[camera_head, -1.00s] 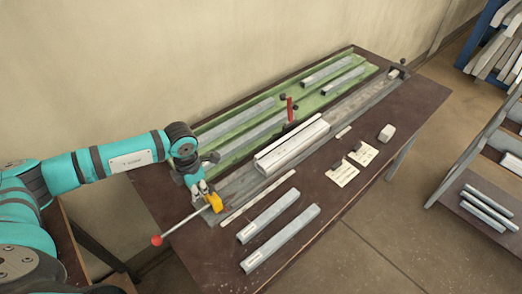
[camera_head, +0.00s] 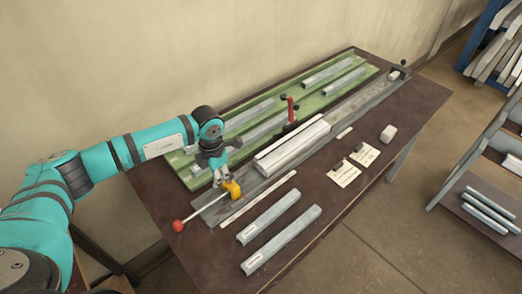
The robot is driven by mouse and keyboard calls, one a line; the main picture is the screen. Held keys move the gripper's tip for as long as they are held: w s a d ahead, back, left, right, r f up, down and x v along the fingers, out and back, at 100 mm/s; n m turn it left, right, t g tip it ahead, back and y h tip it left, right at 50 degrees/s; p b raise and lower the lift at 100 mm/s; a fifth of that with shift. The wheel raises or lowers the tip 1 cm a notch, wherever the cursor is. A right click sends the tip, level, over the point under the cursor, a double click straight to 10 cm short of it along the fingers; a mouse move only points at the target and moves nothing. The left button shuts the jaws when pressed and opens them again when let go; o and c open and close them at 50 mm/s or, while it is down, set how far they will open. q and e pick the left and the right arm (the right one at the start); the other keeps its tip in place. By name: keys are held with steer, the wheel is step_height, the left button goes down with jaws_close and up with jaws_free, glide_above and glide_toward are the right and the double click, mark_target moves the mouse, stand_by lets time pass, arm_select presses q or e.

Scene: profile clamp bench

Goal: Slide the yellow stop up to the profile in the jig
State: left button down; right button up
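The yellow stop (camera_head: 234,189) sits on the grey rail of the jig (camera_head: 214,210), near its left end. A rod with a red knob (camera_head: 178,226) runs from the stop down to the left. The pale profile (camera_head: 293,147) lies in the jig to the right of the stop, with a short stretch of bare rail between them. My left gripper (camera_head: 224,181) is at the stop from above and behind; its fingers look closed around the stop's upper part, though they are small in view. My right gripper is not in view.
A red-handled clamp (camera_head: 290,110) stands behind the profile. A green tray (camera_head: 190,177) with several grey profiles lies at the back. Two loose profiles (camera_head: 281,240) and a thin strip (camera_head: 258,198) lie in front. Paper notes (camera_head: 343,173) and a small block (camera_head: 388,133) are at the right.

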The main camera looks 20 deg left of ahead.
mark_target(229, 172)
arm_select(q)
steer(key=shift+w+d+f+b, duration=0.1)
steer(key=shift+w+d+b, duration=0.1)
steer(key=shift+w+d, duration=0.25)
steer(key=shift+w+d+b, duration=0.15)
steer(key=shift+w+d, duration=0.1)
steer(key=shift+w, duration=0.35)
steer(key=shift+w+d+b, duration=0.3)
steer(key=shift+w+b, duration=0.05)
steer(key=shift+w, duration=0.25)
steer(key=w+d+b, duration=0.3)
steer(key=w+b, duration=0.2)
steer(key=w, duration=0.1)
steer(key=shift+w+d, duration=0.25)
steer(key=shift+d, duration=0.15)
steer(key=shift+a, duration=0.1)
step_height(229, 172, up, 7)
steer(key=s+p, duration=0.1)
steer(key=p, duration=0.3)
steer(key=shift+s+a, duration=0.2)
steer(key=shift+a, duration=0.15)
